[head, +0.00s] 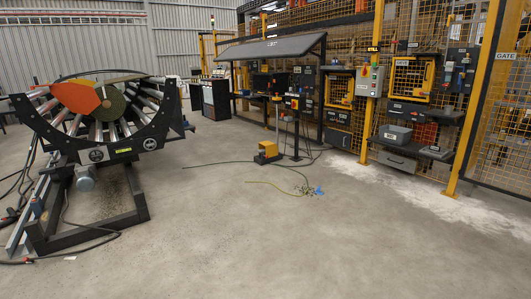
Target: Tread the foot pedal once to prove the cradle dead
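A yellow foot pedal (267,151) with a hooded cover stands on the concrete floor near the middle of the view, several steps away. A dark cable runs along the floor beside it. The cradle (140,140) stands at the left, a dark frame of metal rollers on a stand. A turf roll (110,103) lies in it, its round end towards me, with an orange panel (76,96) beside that end. My gripper is not in view, so its state and anything in it are hidden.
A thin post with a small box (294,103) stands just behind the pedal. Loose cables and a blue scrap (319,191) lie on the floor. Yellow mesh fencing (415,60) with a control box (370,80) and shelves closes off the right. The foreground floor is open.

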